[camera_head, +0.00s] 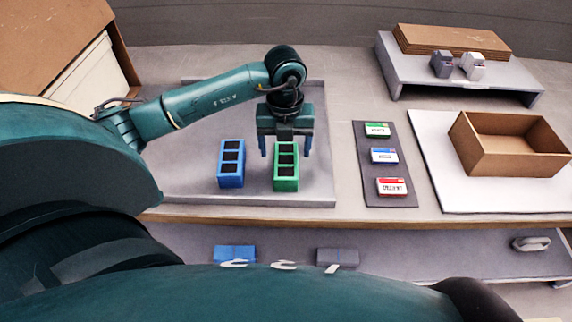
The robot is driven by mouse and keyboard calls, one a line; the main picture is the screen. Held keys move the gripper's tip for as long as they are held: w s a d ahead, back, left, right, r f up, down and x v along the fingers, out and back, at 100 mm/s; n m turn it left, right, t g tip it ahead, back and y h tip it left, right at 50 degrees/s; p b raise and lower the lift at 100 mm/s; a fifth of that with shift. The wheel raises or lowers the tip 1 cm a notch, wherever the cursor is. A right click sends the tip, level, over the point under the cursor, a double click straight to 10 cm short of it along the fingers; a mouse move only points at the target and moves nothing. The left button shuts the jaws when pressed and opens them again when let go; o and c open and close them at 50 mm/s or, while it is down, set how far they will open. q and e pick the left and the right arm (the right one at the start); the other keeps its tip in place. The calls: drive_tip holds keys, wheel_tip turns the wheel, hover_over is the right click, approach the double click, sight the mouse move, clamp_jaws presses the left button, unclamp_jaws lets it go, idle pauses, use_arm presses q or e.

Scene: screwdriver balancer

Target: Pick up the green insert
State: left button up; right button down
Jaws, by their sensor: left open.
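The green insert (286,168) is a small block with dark compartments, standing on the grey tray (190,194). A blue insert (231,165) of like shape stands to its left, apart from it. My left gripper (286,150) points down over the far part of the green insert, with its fingers apart, one at each side. The left finger is clear of the insert; whether the right one touches it I cannot tell. My right gripper is not in view.
A dark mat (374,180) with green, blue and red labelled cards lies right of the tray. Further right, an open cardboard box (510,145) stands on a white board. A raised grey shelf (460,72) stands behind it. A lower shelf (400,256) runs below the table's front edge.

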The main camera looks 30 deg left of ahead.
sight(286, 157)
use_arm(q)
drive_tip(key=f, duration=0.4)
drive_tip(key=shift+s+d+f, duration=0.1)
drive_tip(key=shift+s+d, duration=0.05)
drive_tip(key=shift+d, duration=0.05)
drive_tip(key=shift+c, duration=0.3)
drive_tip(key=c, duration=1)
drive_tip(key=shift+o, duration=0.2)
